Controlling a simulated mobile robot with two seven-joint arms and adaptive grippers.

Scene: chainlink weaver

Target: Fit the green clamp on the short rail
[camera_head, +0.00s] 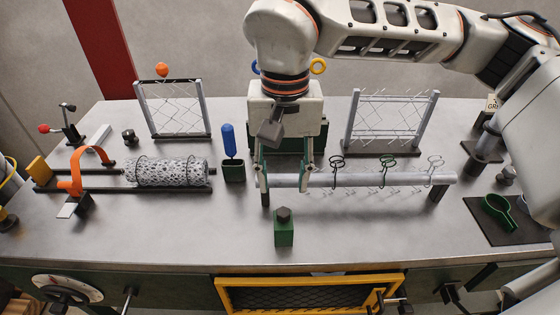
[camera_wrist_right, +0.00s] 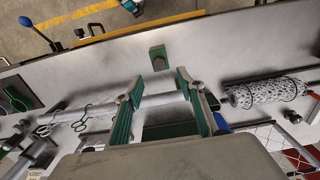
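A green open ring with a handle (camera_head: 498,210), which looks like the green clamp, lies on a dark mat (camera_head: 480,234) at the right. It also shows at the left edge of the wrist view (camera_wrist_right: 15,98). A grey round rail (camera_head: 359,181) runs across the bench on dark supports; I cannot tell whether it is the short rail. My right gripper (camera_head: 284,188) is over this rail's left end, far left of the green ring. In the wrist view its green-padded fingers (camera_wrist_right: 160,76) stand wide apart with the rail crossing the gap. It holds nothing. My left gripper is not in view.
Wire rings hang on the rail's right part, one dark green (camera_head: 385,170). A green block with a black knob (camera_head: 284,232) stands in front. Mesh frames stand behind, at left (camera_head: 174,108) and right (camera_head: 390,120). A mesh roll (camera_head: 166,172) lies at left. The front centre-right bench is clear.

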